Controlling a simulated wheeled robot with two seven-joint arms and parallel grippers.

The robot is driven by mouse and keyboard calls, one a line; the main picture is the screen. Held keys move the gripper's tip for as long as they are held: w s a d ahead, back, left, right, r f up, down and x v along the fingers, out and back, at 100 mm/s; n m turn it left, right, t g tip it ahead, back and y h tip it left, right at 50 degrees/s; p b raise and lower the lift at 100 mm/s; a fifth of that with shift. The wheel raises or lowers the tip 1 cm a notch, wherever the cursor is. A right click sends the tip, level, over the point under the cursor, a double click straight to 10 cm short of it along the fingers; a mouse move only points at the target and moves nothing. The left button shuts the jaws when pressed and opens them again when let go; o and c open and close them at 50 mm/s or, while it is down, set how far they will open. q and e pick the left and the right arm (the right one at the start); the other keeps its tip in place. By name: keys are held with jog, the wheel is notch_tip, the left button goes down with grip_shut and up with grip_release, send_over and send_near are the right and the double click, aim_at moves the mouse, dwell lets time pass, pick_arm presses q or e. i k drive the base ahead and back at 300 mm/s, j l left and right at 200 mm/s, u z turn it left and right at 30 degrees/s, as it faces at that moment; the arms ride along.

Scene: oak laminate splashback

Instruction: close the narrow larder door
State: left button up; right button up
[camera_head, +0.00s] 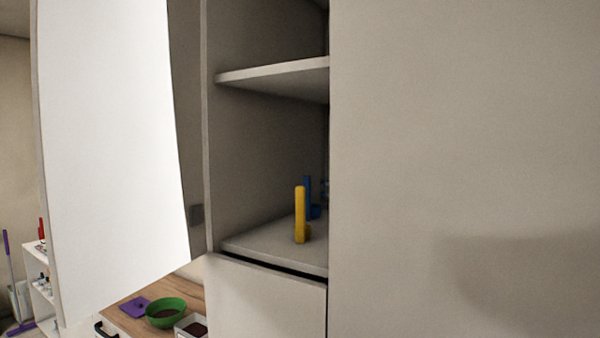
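The narrow larder door (110,150) stands wide open at the left, a tall white panel swung out from the cabinet. The larder cabinet (265,140) is open beside it and shows a shelf (275,78) and a lower floor. A yellow upright item (300,215) and a blue item (308,195) stand on that floor. Neither of my grippers is in view.
A large plain beige panel (465,150) fills the right. Below left is a wooden counter (185,288) with a green bowl (166,312) and a purple item (134,307). A white shelf unit (40,285) stands at the far left.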

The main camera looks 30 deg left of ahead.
aim_at(116, 84)
jog(key=j, duration=0.85)
jog(key=k+j+z, duration=0.1)
jog(key=j, duration=0.75)
jog(key=k+j, duration=0.1)
jog(key=j, duration=0.75)
